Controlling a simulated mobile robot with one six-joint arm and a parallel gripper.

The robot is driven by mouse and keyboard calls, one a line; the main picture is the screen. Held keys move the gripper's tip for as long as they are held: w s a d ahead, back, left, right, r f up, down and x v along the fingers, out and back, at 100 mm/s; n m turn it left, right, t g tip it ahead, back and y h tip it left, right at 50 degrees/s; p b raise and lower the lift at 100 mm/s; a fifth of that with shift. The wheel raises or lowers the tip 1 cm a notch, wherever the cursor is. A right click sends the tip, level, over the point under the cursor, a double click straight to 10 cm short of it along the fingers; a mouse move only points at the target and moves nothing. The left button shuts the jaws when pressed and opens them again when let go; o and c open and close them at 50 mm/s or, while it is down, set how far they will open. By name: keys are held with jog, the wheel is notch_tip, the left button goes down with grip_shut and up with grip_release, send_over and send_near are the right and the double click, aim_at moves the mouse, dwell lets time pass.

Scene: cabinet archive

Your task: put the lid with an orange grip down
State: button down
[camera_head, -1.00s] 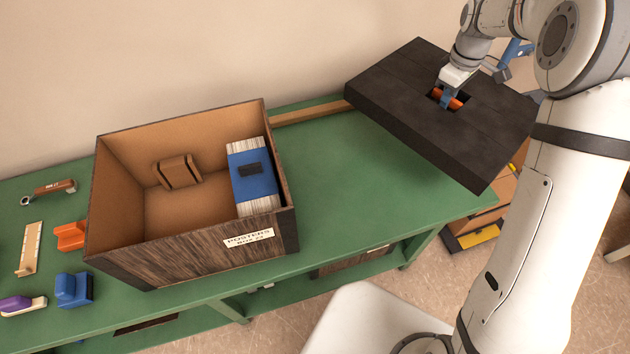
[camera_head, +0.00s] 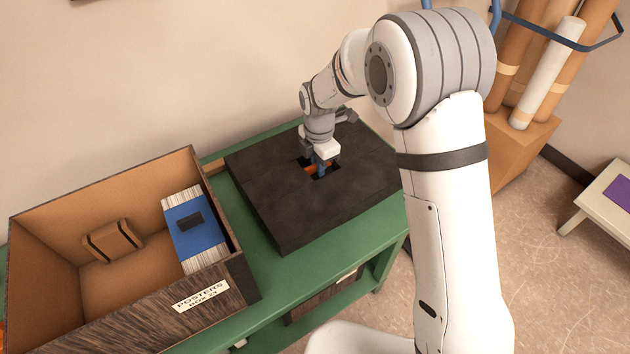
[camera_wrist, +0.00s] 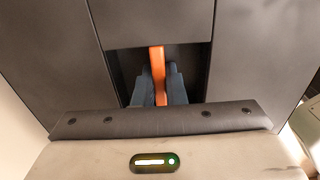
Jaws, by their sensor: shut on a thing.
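The lid (camera_head: 280,212) is a dark, flat, thick slab with a recess in its middle that holds an orange grip (camera_head: 311,170). In the head view it is level over the right part of the green table, right of the open box. I cannot tell whether it touches the tabletop. My gripper (camera_head: 320,169) points down into the recess and is shut on the orange grip. In the wrist view the orange grip (camera_wrist: 158,75) stands between the two dark blue fingers, with the lid (camera_wrist: 60,50) filling most of the picture.
An open wooden box (camera_head: 205,318) labelled posters stands left of the lid, holding a blue-and-white bundle (camera_head: 191,228) and a brown object (camera_head: 113,240). The green table (camera_head: 370,238) shows at the lid's front edge. A carton (camera_head: 522,155) with tall rolls stands at the right.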

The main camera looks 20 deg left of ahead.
jog(key=shift+f, duration=2.55)
jog(key=shift+f, duration=0.1)
jog(key=c, duration=2)
grip_release()
jog(key=shift+f, duration=0.15)
jog(key=o, duration=0.5)
